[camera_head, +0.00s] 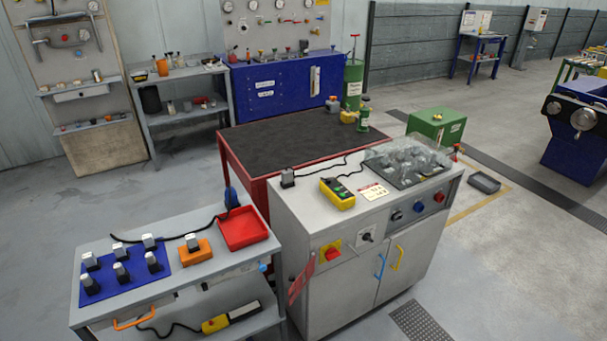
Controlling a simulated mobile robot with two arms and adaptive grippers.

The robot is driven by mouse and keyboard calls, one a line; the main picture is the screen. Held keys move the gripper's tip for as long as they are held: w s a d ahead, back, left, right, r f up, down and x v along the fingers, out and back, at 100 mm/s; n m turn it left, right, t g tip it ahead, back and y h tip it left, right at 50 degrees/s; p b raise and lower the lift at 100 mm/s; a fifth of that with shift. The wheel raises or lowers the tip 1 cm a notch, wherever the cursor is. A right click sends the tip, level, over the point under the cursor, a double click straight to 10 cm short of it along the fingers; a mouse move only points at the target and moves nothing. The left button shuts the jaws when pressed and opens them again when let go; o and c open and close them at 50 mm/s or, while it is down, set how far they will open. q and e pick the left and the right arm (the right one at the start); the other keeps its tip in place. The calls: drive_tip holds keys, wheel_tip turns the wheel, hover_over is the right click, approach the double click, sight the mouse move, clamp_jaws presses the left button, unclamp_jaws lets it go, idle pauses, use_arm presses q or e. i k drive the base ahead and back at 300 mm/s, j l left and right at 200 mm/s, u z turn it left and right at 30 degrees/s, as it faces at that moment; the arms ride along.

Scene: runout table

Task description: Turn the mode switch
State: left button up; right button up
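A grey control cabinet (300,209) stands in the middle of the camera_head view. On its front is a black rotary switch on a pale plate (367,237), which looks like the mode switch; its label is too small to read. To its left is a red rotary knob on a yellow plate (331,252). To its right are a black button or knob (397,216), a blue one (419,207) and a red one (438,197). Neither of my grippers shows in this view.
A yellow pendant (338,194) and a clear-covered panel (405,160) are on the cabinet top. A grey cart (190,280) with a red tray (242,229) stands at left. Below the switches are doors with blue and yellow handles. Floor (510,270) at right is open.

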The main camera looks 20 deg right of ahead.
sight(366, 237)
drive_tip(key=z, duration=1.2)
